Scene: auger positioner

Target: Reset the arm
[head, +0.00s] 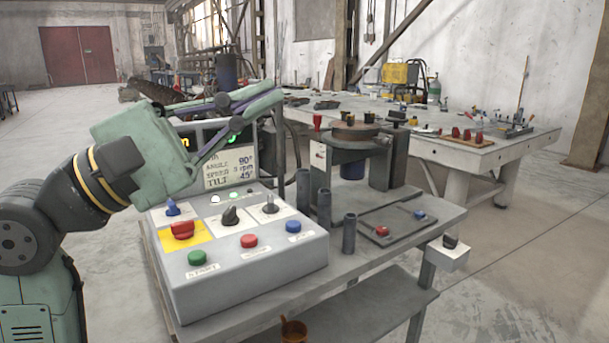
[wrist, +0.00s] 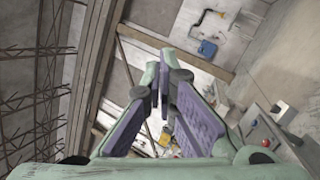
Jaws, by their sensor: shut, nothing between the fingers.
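My arm reaches in from the left in the head view. My gripper (head: 276,92) is shut and empty, held in the air above the back of the control box and in front of its display. In the wrist view my gripper's green and purple fingers (wrist: 163,78) meet with nothing between them. The control box (head: 245,272) has green, red and blue front buttons, a red knob on a yellow plate, a blue switch and black knobs. The display (head: 230,168) shows angle, speed and tilt lines, partly hidden by my gripper.
The box stands on a grey metal table (head: 385,238). Upright dark tubes (head: 324,208), a round positioner (head: 354,132) and a flat plate with red and blue pieces (head: 400,222) stand to its right. A long workbench (head: 455,152) is behind. Open floor lies at the far left.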

